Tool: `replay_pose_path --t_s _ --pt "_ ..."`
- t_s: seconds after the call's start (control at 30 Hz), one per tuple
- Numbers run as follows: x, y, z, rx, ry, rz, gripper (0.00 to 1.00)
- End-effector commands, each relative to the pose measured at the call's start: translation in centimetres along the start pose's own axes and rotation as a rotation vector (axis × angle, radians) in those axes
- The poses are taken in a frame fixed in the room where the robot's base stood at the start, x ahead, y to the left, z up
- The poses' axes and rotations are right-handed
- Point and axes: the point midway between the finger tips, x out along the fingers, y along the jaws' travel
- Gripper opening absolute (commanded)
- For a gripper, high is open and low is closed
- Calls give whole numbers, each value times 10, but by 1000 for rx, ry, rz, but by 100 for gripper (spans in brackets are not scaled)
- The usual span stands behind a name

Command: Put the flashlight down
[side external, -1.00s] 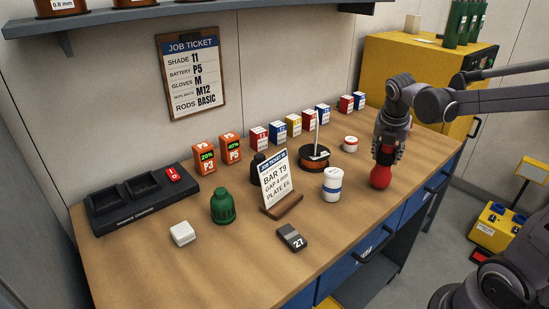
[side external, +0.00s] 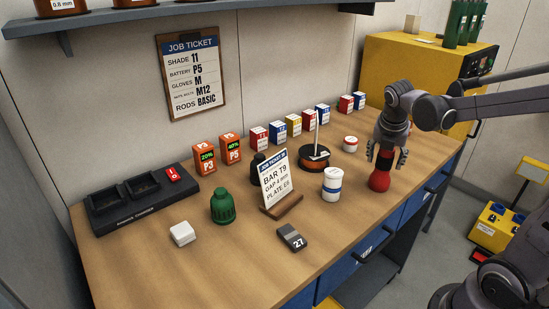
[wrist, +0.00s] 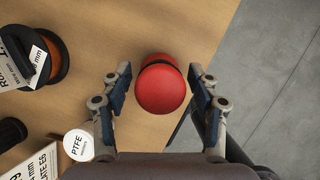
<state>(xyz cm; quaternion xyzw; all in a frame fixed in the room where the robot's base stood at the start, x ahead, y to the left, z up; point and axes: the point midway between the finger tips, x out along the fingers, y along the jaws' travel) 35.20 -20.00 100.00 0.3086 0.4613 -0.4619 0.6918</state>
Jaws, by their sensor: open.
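The red flashlight (side external: 379,180) stands upright on the wooden bench near its right front edge. In the wrist view its round red end (wrist: 161,88) faces the camera, with a dark band partly showing behind it. My gripper (side external: 387,160) is just above and around the flashlight. Its two fingers (wrist: 160,85) are spread, with a visible gap on each side of the flashlight. The flashlight's upper part is partly hidden by my gripper in the side view.
A wire spool (side external: 314,158) and a small red-and-white tub (side external: 350,144) are behind. Small boxes (side external: 293,125) line the wall. The bench's front edge (side external: 405,200) is close by.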

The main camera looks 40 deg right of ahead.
Motion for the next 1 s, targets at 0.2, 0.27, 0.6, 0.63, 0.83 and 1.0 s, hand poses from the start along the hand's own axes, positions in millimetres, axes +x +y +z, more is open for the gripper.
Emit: replay_pose_path --t_s 0.2,0.27,0.6,0.63,0.83,1.0 --pt "-16 0 1 -2 0 0 61" --pt "-25 0 1 -2 0 1 61" --pt "-80 0 1 -2 0 -1 61" --pt "-84 0 1 -2 0 -1 61" --pt "-109 0 1 -1 0 -1 61" --pt "-120 0 1 1 0 0 61"
